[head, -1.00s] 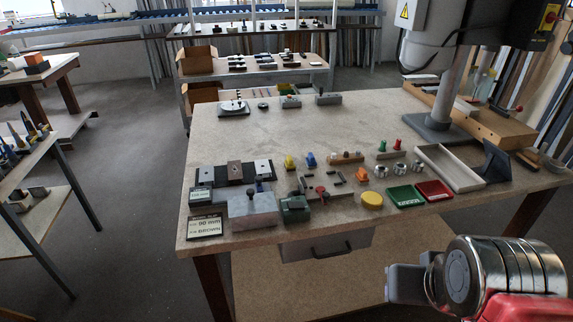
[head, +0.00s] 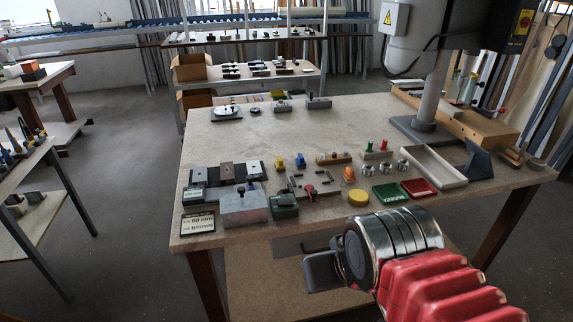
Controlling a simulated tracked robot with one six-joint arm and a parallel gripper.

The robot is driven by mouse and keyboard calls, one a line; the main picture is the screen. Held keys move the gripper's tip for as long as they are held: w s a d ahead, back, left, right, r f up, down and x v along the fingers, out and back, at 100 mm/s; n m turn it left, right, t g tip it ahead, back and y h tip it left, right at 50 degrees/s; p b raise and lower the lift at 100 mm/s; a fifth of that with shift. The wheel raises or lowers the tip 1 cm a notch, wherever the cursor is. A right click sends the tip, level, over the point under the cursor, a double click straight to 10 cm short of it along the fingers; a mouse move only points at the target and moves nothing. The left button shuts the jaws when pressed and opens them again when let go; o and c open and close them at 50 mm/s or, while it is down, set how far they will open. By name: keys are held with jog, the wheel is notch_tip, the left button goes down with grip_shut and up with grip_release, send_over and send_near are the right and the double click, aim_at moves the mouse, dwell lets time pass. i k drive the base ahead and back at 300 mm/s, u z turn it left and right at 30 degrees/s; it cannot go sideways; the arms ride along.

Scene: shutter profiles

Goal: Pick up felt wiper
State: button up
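I cannot tell for certain which small thing on the workbench (head: 290,140) is the felt wiper. A round yellow pad (head: 358,197) lies near the bench's front edge, left of a green tray (head: 391,193). My gripper (head: 322,272) is in front of the bench, low in the picture and below the yellow pad. It appears as a dark grey block at the end of my silver and red arm. It is apart from the things on the bench. Its fingers are too hidden to show whether they are open or shut.
A red tray (head: 418,188) and a long pale tray (head: 434,166) are on the right. A grey block (head: 245,207), a dark green block (head: 285,206) and small coloured parts crowd the front. A drill-like column (head: 433,95) stands behind. The bench's middle is clear.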

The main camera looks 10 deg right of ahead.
aim_at(300, 162)
jog(key=z, duration=0.05)
jog(key=i, duration=1)
jog(key=u, duration=0.1)
